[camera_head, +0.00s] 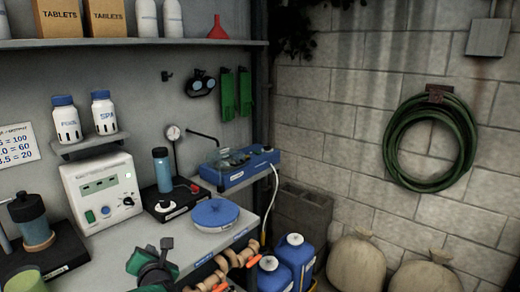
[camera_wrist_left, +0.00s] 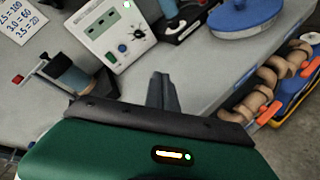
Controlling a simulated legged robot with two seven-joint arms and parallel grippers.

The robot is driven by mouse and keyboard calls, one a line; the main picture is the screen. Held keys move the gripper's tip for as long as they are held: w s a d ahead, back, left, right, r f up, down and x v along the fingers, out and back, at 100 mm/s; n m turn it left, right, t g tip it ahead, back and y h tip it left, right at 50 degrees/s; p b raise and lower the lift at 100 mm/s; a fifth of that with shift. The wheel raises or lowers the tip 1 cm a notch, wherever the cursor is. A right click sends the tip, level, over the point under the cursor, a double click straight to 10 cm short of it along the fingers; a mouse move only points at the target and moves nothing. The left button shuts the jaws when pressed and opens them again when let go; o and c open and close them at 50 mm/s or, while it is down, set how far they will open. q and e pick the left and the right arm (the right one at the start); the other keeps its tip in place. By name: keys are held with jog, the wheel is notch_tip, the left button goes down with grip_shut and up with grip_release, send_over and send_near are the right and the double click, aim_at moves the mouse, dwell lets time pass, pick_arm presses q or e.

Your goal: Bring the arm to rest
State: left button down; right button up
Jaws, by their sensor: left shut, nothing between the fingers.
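In the left wrist view the closed dark fingers (camera_wrist_left: 162,84) point over bare bench top, apart from the white device and the blue lid. My right gripper is not in view.
Blue jugs (camera_head: 296,260) and sacks (camera_head: 355,263) stand right.

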pick_arm(q)
jog(key=s+d+f+m+g+h, duration=0.2)
jog(key=s+d+f+m+h, duration=0.25)
jog(key=m, duration=0.45)
jog(key=s+d+f+m+g+h, duration=0.1)
jog(key=s+d+f+m+h, duration=0.1)
jog(key=s+d+f+m, duration=0.45)
jog(key=s+a+f+m+g, duration=0.1)
jog(key=s+f+m+g, duration=0.2)
jog(key=s+f+m, duration=0.35)
jog(key=s+a+f+m+g, duration=0.1)
jog(key=s+f+m+g, duration=0.2)
jog(key=s+m, duration=0.6)
notch_tip(320, 180, up, 14)
jog(key=s+m+g+p, duration=0.1)
jog(key=s+m+p, duration=0.1)
jog(key=p, duration=1.2)
